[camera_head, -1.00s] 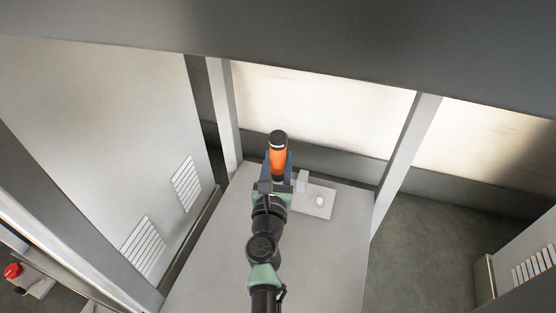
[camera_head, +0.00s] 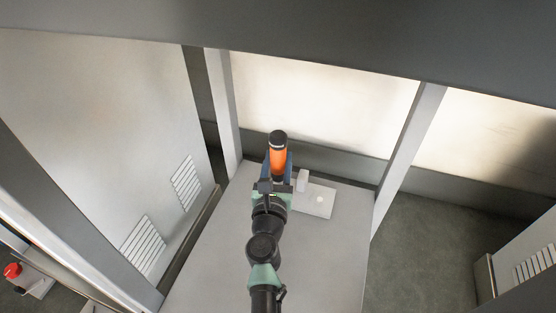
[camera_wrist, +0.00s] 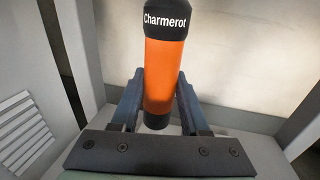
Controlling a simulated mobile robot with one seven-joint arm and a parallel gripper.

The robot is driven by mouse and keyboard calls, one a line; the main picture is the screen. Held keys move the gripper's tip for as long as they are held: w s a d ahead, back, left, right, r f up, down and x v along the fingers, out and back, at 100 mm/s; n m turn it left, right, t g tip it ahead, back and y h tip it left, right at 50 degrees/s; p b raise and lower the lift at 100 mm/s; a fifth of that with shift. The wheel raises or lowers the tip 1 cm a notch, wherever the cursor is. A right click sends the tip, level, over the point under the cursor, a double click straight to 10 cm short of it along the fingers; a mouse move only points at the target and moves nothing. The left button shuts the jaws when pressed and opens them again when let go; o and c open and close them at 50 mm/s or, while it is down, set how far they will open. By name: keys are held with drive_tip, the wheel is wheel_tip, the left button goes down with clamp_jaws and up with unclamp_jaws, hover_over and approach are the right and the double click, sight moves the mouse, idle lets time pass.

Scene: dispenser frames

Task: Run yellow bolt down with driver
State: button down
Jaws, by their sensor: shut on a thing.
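The driver (camera_head: 278,158) has an orange body with black ends. It stands upright between the blue fingers of my gripper (camera_head: 277,173), near the table's far edge. In the wrist view the driver (camera_wrist: 164,70) shows the word "Charmerot" on its black upper part, and my gripper (camera_wrist: 160,95) is shut on its orange body. The driver's lower tip is hidden. The yellow bolt is not visible in either view; I cannot tell whether it is under the driver.
A light plate (camera_head: 318,207) with a white round piece (camera_head: 319,199) and a small pale block (camera_head: 302,180) lie right of my gripper on the grey table (camera_head: 215,265). Posts (camera_head: 408,135) stand beside the table. A red item (camera_head: 12,270) is at far lower left.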

sight(277, 151)
drive_tip(key=shift+f, duration=0.1)
drive_tip(key=shift+r+p, duration=2.55)
drive_tip(key=shift+r, duration=0.15)
drive_tip(key=shift+f, duration=0.1)
